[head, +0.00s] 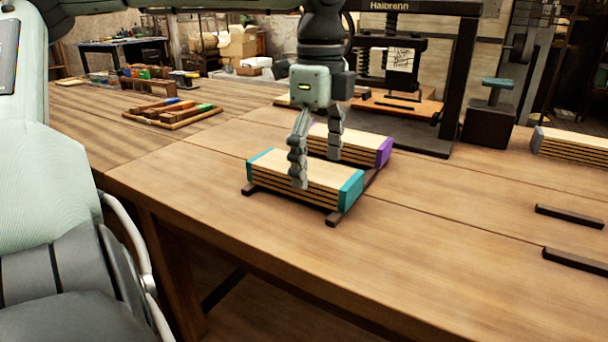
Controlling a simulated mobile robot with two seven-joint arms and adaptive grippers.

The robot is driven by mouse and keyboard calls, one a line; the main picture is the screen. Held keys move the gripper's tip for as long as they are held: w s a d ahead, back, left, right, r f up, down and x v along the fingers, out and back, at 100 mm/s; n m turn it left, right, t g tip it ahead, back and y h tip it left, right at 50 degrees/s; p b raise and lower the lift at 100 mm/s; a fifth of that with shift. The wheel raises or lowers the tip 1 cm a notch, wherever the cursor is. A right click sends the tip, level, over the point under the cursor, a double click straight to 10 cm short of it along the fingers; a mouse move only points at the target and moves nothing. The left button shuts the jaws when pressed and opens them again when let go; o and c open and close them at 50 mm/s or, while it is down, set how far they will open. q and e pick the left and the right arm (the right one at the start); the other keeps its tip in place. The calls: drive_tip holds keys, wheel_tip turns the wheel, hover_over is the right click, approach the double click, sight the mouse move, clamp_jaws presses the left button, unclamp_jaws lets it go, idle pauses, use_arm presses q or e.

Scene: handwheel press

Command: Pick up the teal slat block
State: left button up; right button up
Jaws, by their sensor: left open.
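The teal slat block (328,178) is a light wooden slatted block with teal ends. It lies across dark rails on the workbench. My left gripper (316,172) points down over it, open. In the picture one finger overlaps the block's top and near side, and the other overlaps the area between it and the purple-ended slat block (384,152) just behind. I cannot tell how far the fingertips are above or beside the teal block. My right gripper is not in view.
The handwheel press (461,75) stands behind the blocks. A wooden tray (215,114) with coloured pieces lies back left. Another slat block (575,145) lies at the right, with dark rails (570,216) in front. The near bench top (430,250) is clear.

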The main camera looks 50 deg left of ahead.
use_arm(q)
drive_tip(key=shift+f, duration=0.9)
drive_tip(key=shift+c, duration=0.3)
drive_tip(key=c, duration=1.5)
